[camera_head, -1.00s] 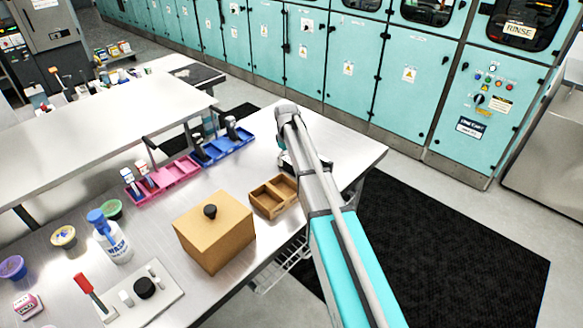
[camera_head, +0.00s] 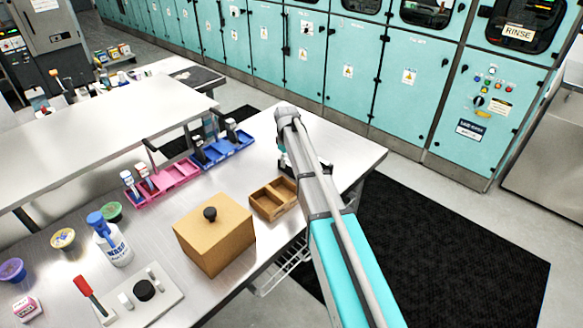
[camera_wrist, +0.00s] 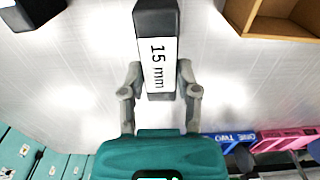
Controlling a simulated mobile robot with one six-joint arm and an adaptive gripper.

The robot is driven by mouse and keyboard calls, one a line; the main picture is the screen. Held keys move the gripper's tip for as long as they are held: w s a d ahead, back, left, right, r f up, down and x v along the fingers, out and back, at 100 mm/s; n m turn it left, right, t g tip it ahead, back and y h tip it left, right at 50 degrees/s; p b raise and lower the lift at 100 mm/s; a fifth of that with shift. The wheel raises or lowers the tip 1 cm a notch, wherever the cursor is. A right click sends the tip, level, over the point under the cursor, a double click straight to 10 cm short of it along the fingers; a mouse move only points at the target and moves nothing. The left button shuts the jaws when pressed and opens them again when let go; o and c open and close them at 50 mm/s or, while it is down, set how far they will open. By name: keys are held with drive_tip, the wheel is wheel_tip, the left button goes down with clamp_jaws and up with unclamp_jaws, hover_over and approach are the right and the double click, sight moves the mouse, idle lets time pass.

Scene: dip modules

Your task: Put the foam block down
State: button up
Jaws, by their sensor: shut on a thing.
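The foam block (camera_wrist: 155,20) is dark grey with a white label reading "15 mm". In the wrist view it lies between the two fingertips of my gripper (camera_wrist: 160,77), which is shut on its sides. The block is over the bare metal table (camera_wrist: 85,75); I cannot tell whether its underside touches the surface. In the head view my arm covers most of the gripper and block, to the right of the blue tray.
A two-compartment wooden tray (camera_head: 267,209) stands close by, also at the top right of the wrist view (camera_wrist: 280,30). A blue tray (camera_head: 222,156) and a pink tray (camera_head: 165,190) hold items. A dark object (camera_wrist: 35,10) is at the wrist view's upper left.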

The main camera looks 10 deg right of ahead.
drive_tip(key=shift+r, duration=0.15)
drive_tip(key=shift+r+p, duration=0.95)
drive_tip(key=shift+p, duration=0.15)
drive_tip(key=s+a+r+p, duration=0.2)
drive_tip(key=s+r+p, duration=0.3)
drive_tip(key=s, duration=0.1)
drive_tip(key=s+a+r+p, duration=0.2)
drive_tip(key=s+r+p, duration=0.3)
drive_tip(key=s+p, duration=0.1)
drive_tip(key=shift+s+a+r, duration=0.35)
drive_tip(key=shift+s+r, duration=0.05)
drive_tip(key=shift+s, duration=0.2)
wheel_tip(320, 180, down, 6)
drive_tip(key=b, duration=0.6)
drive_tip(key=shift+s, duration=0.1)
